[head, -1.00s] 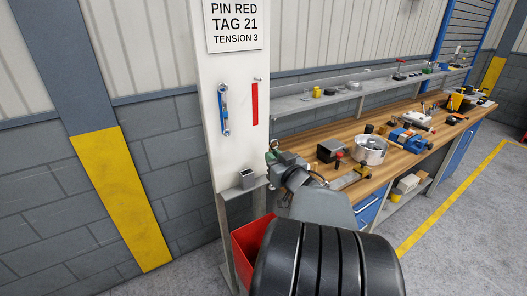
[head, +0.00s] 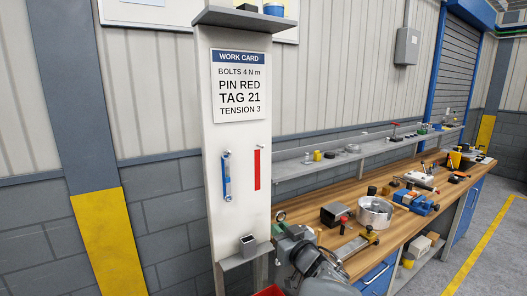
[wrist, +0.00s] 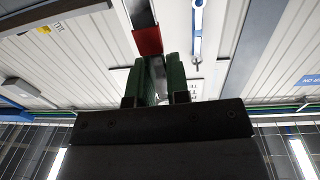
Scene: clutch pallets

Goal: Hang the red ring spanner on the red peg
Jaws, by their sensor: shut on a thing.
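My gripper (head: 279,216) is low in front of the white board's right edge, with part of a green jaw showing. In the wrist view, its two green fingers (wrist: 160,82) are shut on a narrow grey piece. A red part (wrist: 148,41) beyond the fingertips looks like the red spanner, with most of its shape hidden. The head view does not show the spanner clearly. A red strip (head: 257,170) marks the board, with a small peg (head: 257,147) at its top. It stands above and left of my gripper. Whether anything touches the peg cannot be seen.
A blue spanner (head: 226,177) hangs left of the red strip. The work card (head: 239,86) is above. A small grey box (head: 248,245) sits on the ledge below. The wooden bench (head: 318,232) at right holds a metal pot (head: 374,212), a vice and other items.

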